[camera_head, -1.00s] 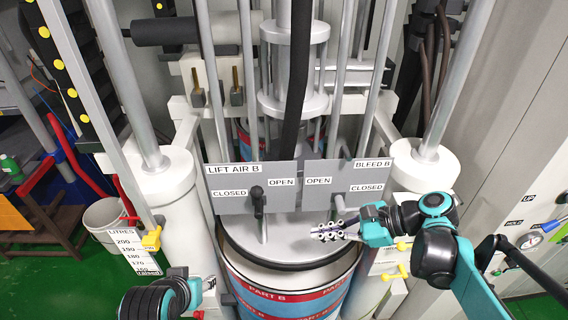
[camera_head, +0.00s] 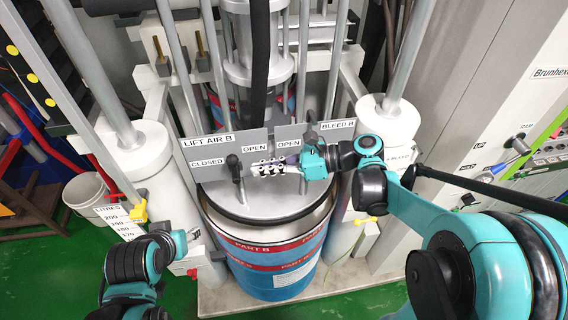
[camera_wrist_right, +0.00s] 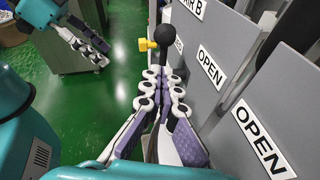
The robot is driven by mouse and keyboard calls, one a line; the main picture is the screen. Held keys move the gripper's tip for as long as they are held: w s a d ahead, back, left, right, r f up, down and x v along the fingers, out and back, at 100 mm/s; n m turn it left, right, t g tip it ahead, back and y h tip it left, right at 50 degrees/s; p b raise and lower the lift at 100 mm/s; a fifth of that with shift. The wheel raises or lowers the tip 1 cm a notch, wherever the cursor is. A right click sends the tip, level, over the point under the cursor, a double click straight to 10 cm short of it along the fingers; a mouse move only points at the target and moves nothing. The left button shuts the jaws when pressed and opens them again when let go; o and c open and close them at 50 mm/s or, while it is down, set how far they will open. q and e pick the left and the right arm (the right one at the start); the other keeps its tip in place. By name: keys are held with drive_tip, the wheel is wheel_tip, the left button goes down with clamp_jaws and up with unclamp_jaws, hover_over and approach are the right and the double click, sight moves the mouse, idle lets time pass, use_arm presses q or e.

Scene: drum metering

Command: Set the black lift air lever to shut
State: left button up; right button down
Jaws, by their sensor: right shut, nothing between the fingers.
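The black lift air lever (camera_head: 233,162) stands upright in front of the grey LIFT AIR B panel (camera_head: 200,144), between its CLOSED and OPEN labels. Its black ball knob (camera_wrist_right: 164,32) shows just beyond my fingertips in the right wrist view. My right gripper (camera_head: 256,169) is shut and empty. Its tips are close beside the lever, on the OPEN side; I cannot tell whether they touch it. My left gripper (camera_head: 191,235) hangs low at the left, away from the panel. It also shows in the right wrist view (camera_wrist_right: 98,50); its opening is unclear.
The BLEED B panel (camera_head: 320,132) adjoins on the right, with its own black lever (camera_head: 310,134) near my right wrist. A PART B drum (camera_head: 285,262) stands below. Grey posts and a thick black hose (camera_head: 259,60) rise behind. A yellow handle (camera_head: 139,208) is at the left.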

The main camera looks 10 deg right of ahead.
sight(234, 166)
drive_tip(key=shift+w+a+r+p, duration=0.2)
drive_tip(key=shift+a+r, duration=0.2)
drive_tip(key=shift+a, duration=0.15)
drive_tip(key=shift+w+a+r+p, duration=0.1)
drive_tip(key=shift+w+a+r, duration=0.1)
drive_tip(key=shift+a+r, duration=0.25)
drive_tip(key=shift+a, duration=0.15)
drive_tip(key=shift+a+r+h+p, duration=0.1)
drive_tip(key=shift+a+h+p, duration=0.15)
drive_tip(key=shift+p, duration=0.3)
